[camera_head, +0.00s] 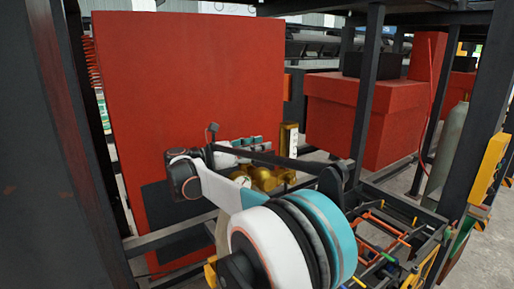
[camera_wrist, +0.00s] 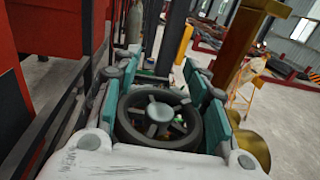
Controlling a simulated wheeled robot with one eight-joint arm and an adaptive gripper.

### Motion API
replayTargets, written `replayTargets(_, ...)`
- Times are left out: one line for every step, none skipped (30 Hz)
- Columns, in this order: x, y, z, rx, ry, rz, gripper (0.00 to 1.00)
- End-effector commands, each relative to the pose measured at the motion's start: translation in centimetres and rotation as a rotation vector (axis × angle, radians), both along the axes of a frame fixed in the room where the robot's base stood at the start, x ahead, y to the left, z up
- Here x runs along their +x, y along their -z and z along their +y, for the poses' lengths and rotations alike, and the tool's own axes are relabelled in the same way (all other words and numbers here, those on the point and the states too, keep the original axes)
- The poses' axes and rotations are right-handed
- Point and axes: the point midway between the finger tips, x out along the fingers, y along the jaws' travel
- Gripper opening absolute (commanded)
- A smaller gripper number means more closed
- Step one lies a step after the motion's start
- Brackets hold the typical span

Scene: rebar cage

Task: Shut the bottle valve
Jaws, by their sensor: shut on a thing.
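The valve's dark round handwheel (camera_wrist: 158,141) shows in the wrist view, with several spokes and a grey hub. It sits between the teal pads of my gripper (camera_wrist: 160,88), which is shut on it with one pad at the left rim and one at the right. In the head view my gripper (camera_head: 241,143) is small, in front of the big red panel, beyond my white and teal arm. The handwheel cannot be made out there. The valve body below the wheel is hidden in the wrist view.
A large red panel (camera_head: 190,95) stands behind my gripper. Brass fittings (camera_head: 266,178) lie close below it, and a brass post (camera_wrist: 238,42) rises at the right in the wrist view. Dark frame posts (camera_head: 368,90) and a grey-green gas cylinder (camera_head: 446,150) stand to the right.

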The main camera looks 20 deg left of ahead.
Motion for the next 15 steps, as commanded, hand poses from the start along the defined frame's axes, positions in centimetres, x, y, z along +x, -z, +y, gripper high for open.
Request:
replayTargets(-0.18, 0.20, 0.22, 0.002, 0.038, 0.004, 0.16)
replayTargets(-0.24, 0.19, 0.15, 0.002, 0.060, 0.004, 0.16)
replayTargets(-0.32, 0.14, 0.07, 0.002, 0.089, 0.004, 0.16)
replayTargets(-0.40, 0.15, -0.01, 0.002, 0.110, 0.004, 0.16)
replayTargets(-0.46, 0.13, -0.06, 0.002, 0.129, 0.004, 0.16)
replayTargets(-0.53, 0.09, -0.12, 0.001, 0.153, 0.003, 0.16)
replayTargets(-0.60, 0.10, -0.19, 0.001, 0.171, 0.003, 0.15)
replayTargets(-0.64, 0.07, -0.22, 0.001, 0.186, 0.003, 0.15)
replayTargets(-0.72, 0.06, -0.27, 0.001, 0.207, 0.003, 0.15)
replayTargets(-0.76, 0.04, -0.31, 0.001, 0.221, 0.003, 0.15)
replayTargets(-0.83, 0.06, -0.34, 0.001, 0.235, 0.003, 0.15)
replayTargets(-0.88, 0.01, -0.38, 0.001, 0.251, 0.003, 0.15)
replayTargets(-0.94, 0.02, -0.42, 0.001, 0.264, 0.003, 0.15)
replayTargets(-0.97, 0.04, -0.42, 0.001, 0.275, 0.003, 0.15)
replayTargets(-1.02, 0.00, -0.46, 0.000, 0.289, 0.003, 0.15)
